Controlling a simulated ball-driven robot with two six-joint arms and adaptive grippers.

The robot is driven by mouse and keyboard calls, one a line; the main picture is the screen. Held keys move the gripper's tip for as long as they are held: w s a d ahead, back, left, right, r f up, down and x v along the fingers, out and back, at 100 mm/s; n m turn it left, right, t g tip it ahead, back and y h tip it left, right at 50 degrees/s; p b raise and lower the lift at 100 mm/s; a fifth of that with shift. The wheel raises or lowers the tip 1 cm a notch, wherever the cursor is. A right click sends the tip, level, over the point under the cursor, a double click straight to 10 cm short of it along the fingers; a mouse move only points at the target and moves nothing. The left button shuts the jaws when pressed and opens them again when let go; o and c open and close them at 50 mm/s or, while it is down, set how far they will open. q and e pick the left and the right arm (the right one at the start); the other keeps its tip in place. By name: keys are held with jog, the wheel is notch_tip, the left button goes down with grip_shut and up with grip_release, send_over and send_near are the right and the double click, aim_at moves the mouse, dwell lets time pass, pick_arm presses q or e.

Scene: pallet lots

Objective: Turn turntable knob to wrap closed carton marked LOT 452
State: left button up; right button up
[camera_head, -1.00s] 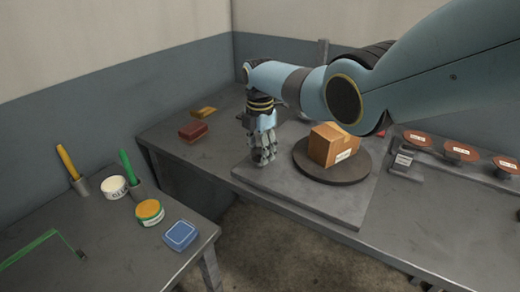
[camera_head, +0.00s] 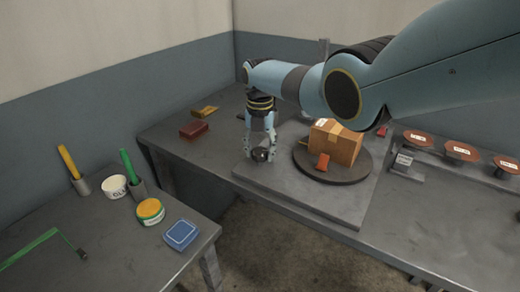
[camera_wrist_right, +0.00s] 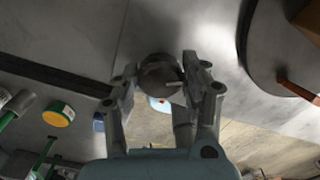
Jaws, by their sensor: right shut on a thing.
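My right gripper (camera_head: 261,150) is shut on the dark round knob (camera_head: 260,156) at the left of the grey turntable base. In the right wrist view the knob (camera_wrist_right: 160,72) sits between the fingers of the gripper (camera_wrist_right: 165,85). A brown closed carton (camera_head: 345,150) stands on the dark round turntable (camera_head: 335,179), just right of the gripper. Its white label is too small to read. A small red piece (camera_head: 322,162) shows at the carton's front. The turntable also shows in the right wrist view (camera_wrist_right: 265,50). My left gripper is out of view.
Several red-topped spools (camera_head: 462,151) stand to the right. A red block (camera_head: 193,131) and a yellow one (camera_head: 205,112) lie at the back left. The near left table holds a blue box (camera_head: 181,235), a yellow-topped tub (camera_head: 150,210) and a white tub (camera_head: 114,186).

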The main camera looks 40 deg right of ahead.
aim_at(260, 150)
dwell(0.6)
jog(key=o, duration=1.2)
jog(key=shift+c, duration=0.2)
notch_tip(260, 150, up, 12)
